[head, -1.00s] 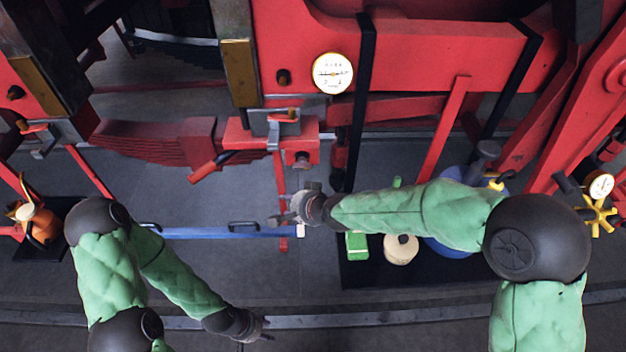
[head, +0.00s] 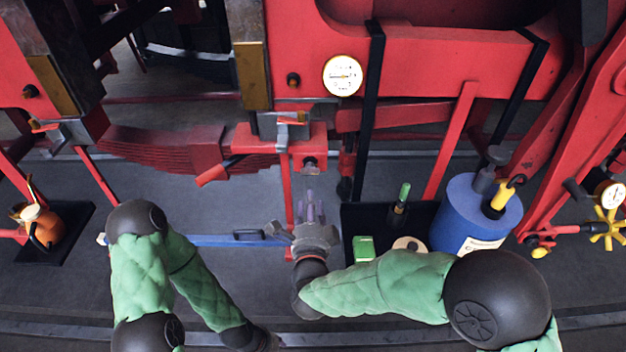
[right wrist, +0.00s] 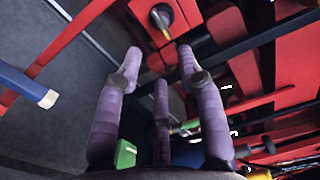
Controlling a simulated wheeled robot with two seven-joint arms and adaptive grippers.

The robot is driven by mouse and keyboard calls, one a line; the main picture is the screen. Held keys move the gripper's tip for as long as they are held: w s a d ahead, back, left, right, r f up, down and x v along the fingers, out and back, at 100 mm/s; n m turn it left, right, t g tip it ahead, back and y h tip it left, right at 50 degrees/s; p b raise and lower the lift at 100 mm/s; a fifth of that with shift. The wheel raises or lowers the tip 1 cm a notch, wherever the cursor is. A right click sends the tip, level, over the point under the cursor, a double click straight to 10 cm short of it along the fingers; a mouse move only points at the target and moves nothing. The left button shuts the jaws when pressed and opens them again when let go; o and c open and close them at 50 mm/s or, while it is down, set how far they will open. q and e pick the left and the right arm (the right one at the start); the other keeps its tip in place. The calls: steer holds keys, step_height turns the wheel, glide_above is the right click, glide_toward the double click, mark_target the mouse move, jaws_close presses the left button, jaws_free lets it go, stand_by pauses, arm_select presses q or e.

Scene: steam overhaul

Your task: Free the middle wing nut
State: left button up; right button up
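A dark round fitting (head: 309,164) sits under the red bracket block (head: 318,137) at the centre of the head view. It also shows at the top of the right wrist view (right wrist: 162,15), beyond my fingertips. I cannot make out wings on it, nor tell whether it is the middle wing nut. My right gripper (head: 310,200) is below it, its purple fingers pointing toward it. In the right wrist view the right gripper (right wrist: 160,62) has its fingers spread, with nothing between them. My left gripper (head: 265,342) is low, near the bottom edge; its fingers are unclear.
A white dial gauge (head: 342,75) is above right of the block. A red-handled lever (head: 212,175) sticks out to the left. A blue bar (head: 205,240) lies left of my right gripper. A black tray (head: 352,217) and a blue canister (head: 470,215) stand at the right.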

mark_target(310, 170)
steer(key=w+b, duration=0.1)
steer(key=w, duration=0.9)
jaws_close()
